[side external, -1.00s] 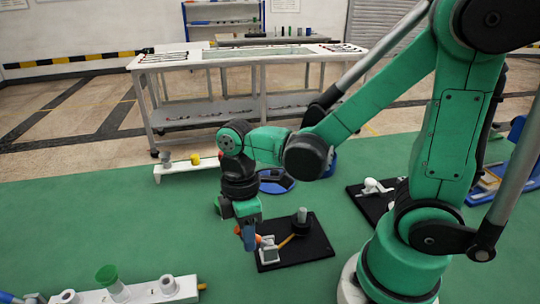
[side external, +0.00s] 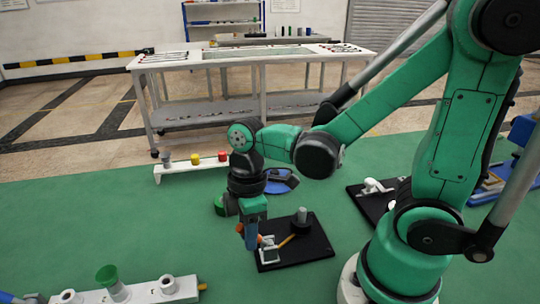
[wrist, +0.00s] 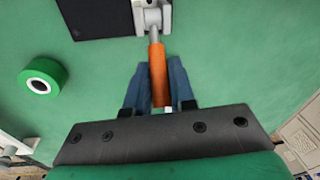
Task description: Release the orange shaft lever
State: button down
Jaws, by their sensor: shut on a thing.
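The orange shaft lever (wrist: 157,72) runs from a grey and white fixture (wrist: 152,18) back between my blue fingers in the wrist view. My gripper (wrist: 158,82) is shut on the lever, one finger on each side. In the side view my gripper (side external: 251,238) points down at the left edge of a black board (side external: 295,258). The small white fixture (side external: 269,254) stands on that board. The fingers hide much of the lever there, with orange showing beside them.
A grey cylinder (side external: 302,215) stands on the black board. A green ring (wrist: 42,82) lies on the green floor to the left. A white rack (side external: 190,168) with coloured pieces is behind, and another white rack (side external: 140,292) is at front left. Another black board (side external: 373,203) lies to the right.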

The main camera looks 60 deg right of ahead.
jog(key=c, duration=0.7)
grip_release()
jog(key=shift+c, duration=0.2)
jog(key=shift+w+d+r, duration=0.1)
jog(key=shift+d+r, duration=0.1)
jog(key=shift+r, duration=1.2)
jog(key=shift+w+d+r, duration=0.1)
jog(key=shift+d+r, duration=0.1)
jog(key=shift+r, duration=1.2)
